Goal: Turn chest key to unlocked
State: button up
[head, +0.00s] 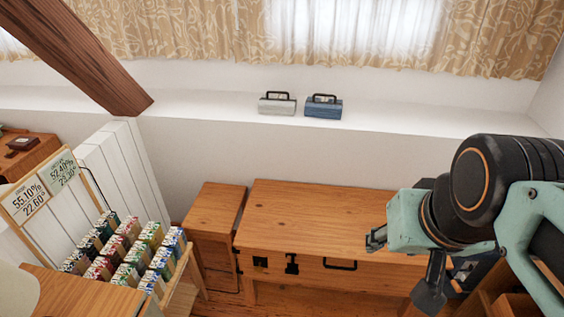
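A wooden chest (325,215) with a closed, flat lid stands against the wall below the window ledge. Its front has a small black square plate (260,262), a black T-shaped latch (292,263) and a black bar handle (340,265). I cannot make out a key on the front; it may be too small to see or hidden. My gripper (375,240) hangs over the right part of the chest, right of the handle in the picture, apart from the plate and latch. Its fingers are small and partly edge-on, so their opening is unclear. My arm covers the chest's right end.
A lower wooden cabinet (213,210) stands left of the chest. A rack of small coloured boxes (130,250) with price signs (45,188) is at the lower left. A slanted beam (80,50) crosses the upper left. A white box (277,106) and blue box (323,109) sit on the ledge.

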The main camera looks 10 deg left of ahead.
aim_at(258, 270)
jog(key=u, duration=0.9)
jog(key=k+l, duration=0.15)
jog(key=i+l+z, duration=0.15)
jog(key=l, duration=0.15)
jog(key=i+l+z, duration=0.15)
jog(key=l, duration=0.15)
jog(key=i+l+z, duration=0.15)
jog(key=l, duration=0.15)
jog(key=i+j, duration=0.1)
jog(key=j, duration=0.7)
jog(key=i+j, duration=0.15)
jog(key=j, duration=0.25)
jog(key=i+j, duration=0.1)
jog(key=j, duration=0.3)
jog(key=u, duration=0.05)
